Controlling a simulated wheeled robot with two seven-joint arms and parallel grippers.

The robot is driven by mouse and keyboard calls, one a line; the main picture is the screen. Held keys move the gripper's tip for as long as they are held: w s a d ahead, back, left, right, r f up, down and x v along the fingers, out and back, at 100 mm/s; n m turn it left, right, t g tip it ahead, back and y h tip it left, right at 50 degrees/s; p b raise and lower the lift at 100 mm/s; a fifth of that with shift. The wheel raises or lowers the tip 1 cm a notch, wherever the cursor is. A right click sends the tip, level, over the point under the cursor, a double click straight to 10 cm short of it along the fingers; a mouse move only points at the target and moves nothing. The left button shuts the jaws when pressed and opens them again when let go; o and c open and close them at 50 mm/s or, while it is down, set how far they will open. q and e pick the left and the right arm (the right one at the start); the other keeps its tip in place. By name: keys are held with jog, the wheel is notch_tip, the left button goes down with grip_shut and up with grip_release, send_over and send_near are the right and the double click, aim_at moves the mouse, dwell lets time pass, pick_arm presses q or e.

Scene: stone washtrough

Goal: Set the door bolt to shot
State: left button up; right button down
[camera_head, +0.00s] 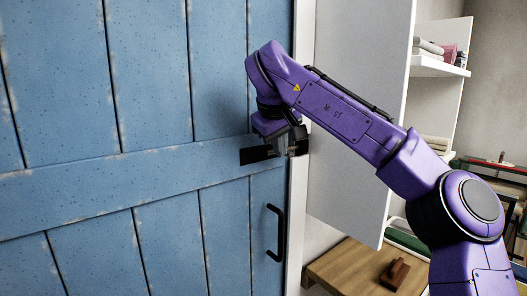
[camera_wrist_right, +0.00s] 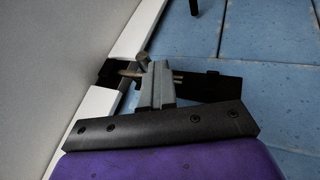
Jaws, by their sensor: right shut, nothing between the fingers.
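The door bolt's black backplate (camera_head: 255,156) is on the rail of the blue door, near its right edge. My right gripper (camera_head: 286,150) is at the bolt and hides much of it in the head view. In the right wrist view, the gripper's grey fingers (camera_wrist_right: 157,86) are shut and empty, in front of the bolt rod. The backplate (camera_wrist_right: 214,87) extends to the right of the fingers. The bolt knob (camera_wrist_right: 143,58) sticks out just beside the fingertips. The rod (camera_wrist_right: 130,73) shows left of them, toward a black keeper (camera_wrist_right: 109,72) on the white frame; I cannot tell how far it enters.
The blue door (camera_head: 150,90) fills the left of the head view, with a black pull handle (camera_head: 275,233) below the bolt. The white door frame (camera_head: 298,215) runs down beside it. Right of it are a pale panel (camera_head: 355,120), shelves (camera_head: 440,66) and a wooden surface (camera_head: 345,272) with a brown object.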

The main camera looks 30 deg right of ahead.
jog(key=s+a+r, duration=0.4)
jog(key=a+r, duration=0.3)
jog(key=r, duration=0.2)
jog(key=shift+s+a, duration=0.35)
jog(key=shift+s, duration=0.05)
jog(key=shift+d, duration=0.1)
